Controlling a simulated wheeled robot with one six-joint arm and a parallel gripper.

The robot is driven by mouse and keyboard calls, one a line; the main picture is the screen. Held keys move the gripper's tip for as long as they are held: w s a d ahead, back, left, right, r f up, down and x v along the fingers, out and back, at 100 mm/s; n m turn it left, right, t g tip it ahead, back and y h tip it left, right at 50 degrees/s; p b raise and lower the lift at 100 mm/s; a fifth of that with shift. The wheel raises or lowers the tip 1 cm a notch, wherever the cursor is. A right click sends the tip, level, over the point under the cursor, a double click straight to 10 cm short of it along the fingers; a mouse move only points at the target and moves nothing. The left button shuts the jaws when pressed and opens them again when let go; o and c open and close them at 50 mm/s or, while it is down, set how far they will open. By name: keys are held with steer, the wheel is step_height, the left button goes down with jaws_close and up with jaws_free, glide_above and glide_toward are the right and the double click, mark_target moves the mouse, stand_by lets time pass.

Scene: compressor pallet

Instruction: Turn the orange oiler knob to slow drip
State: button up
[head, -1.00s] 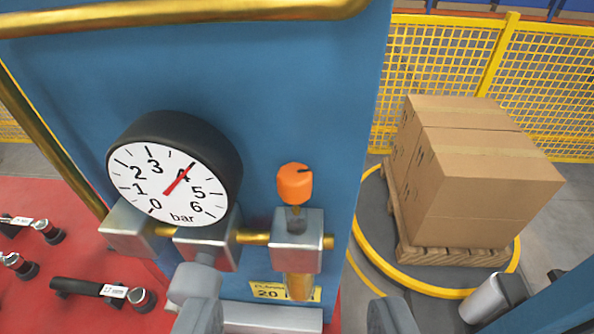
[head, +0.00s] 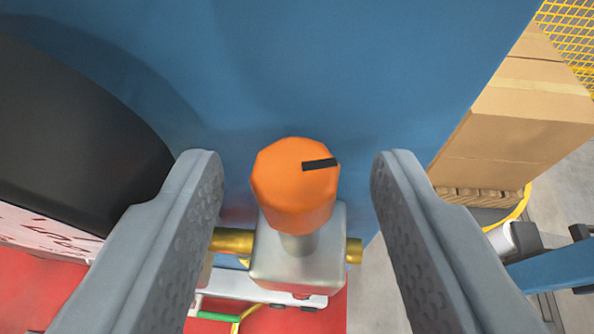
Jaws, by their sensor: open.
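The orange oiler knob (head: 290,188) stands upright in the middle of the head view, on a short stem above a grey metal block (head: 295,255). A black mark on its top runs from near the centre to the right edge. My gripper (head: 295,172) is open, with one finger to the left of the knob and one to the right. A clear gap shows on both sides, so neither finger appears to touch it. How deep the fingertips lie relative to the knob is hard to tell.
The black gauge housing (head: 75,130) fills the left side, close to my left finger. A brass pipe (head: 232,240) runs through the block. The blue panel (head: 300,70) stands behind. Cardboard boxes (head: 530,110) on a pallet are at the far right.

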jaws_close()
steer(key=shift+a+m+h, duration=0.2)
steer(key=shift+m+h, duration=0.4)
steer(key=shift+h, duration=0.1)
steer(key=c, duration=1)
jaws_free()
steer(key=shift+w+m+g+h, duration=0.1)
steer(key=shift+m+g+h, duration=0.3)
steer(key=shift+m+h, duration=0.45)
steer(key=c, duration=1)
jaws_free()
steer(key=c, duration=1)
jaws_free()
jaws_free()
